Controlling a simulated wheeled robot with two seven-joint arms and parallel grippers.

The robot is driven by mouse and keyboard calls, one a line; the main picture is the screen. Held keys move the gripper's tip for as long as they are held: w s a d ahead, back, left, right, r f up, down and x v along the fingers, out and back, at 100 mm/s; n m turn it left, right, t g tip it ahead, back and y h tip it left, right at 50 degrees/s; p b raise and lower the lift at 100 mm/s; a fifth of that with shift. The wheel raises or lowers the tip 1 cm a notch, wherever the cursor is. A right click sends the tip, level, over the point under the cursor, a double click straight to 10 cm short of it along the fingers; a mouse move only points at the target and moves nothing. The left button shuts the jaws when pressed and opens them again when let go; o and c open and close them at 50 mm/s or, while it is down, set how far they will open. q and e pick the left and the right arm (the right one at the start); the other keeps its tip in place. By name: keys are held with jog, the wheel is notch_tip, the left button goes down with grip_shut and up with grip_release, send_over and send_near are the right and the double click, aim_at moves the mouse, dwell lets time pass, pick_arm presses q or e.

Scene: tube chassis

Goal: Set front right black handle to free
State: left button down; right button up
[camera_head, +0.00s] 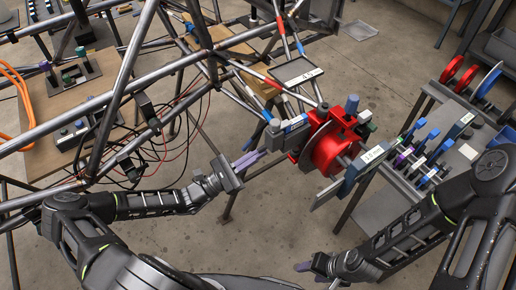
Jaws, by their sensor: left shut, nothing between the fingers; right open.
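The tube chassis (92,103) of bare metal tubes fills the left and upper middle. A black part (146,106) is clamped on a tube at left, and a second black part (130,165) sits lower; I cannot tell which piece is the front right black handle. A red wheel-hub assembly (335,150) is at the chassis's right end, with small dark and green parts at its top. My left gripper (252,160) is shut and empty, its purple fingers pointing right, apart from the grey block left of the hub. My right gripper (303,272) is open and empty, low in the view.
A trolley (382,207) with several blue, purple and green tools stands at right. Its rack holds red and blue discs (452,69). Loose red and black cables hang below the chassis. Floor (225,240) is clear between my arms.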

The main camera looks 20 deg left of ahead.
pick_arm(q)
jog(key=r+y+p, duration=0.1)
jog(key=p, duration=0.3)
jog(key=r+g+y+p, duration=0.1)
jog(key=r+p, duration=0.1)
jog(key=p, duration=0.2)
jog(key=s+r+g+y+p, duration=0.1)
jog(key=p, duration=0.2)
jog(key=shift+a+r+p, duration=0.2)
jog(key=shift+a+p, duration=0.1)
jog(key=shift+p, duration=0.1)
jog(key=shift+w+r, duration=0.1)
jog(key=f+b+v, duration=0.2)
jog(key=b+v, duration=0.2)
jog(key=v, duration=0.7)
jog(key=shift+w+a+f, duration=0.15)
jog(key=shift+a+f, duration=0.15)
jog(key=shift+a, duration=0.05)
jog(key=shift+f+n+g+y, duration=0.1)
jog(key=shift+n+g+y, duration=0.2)
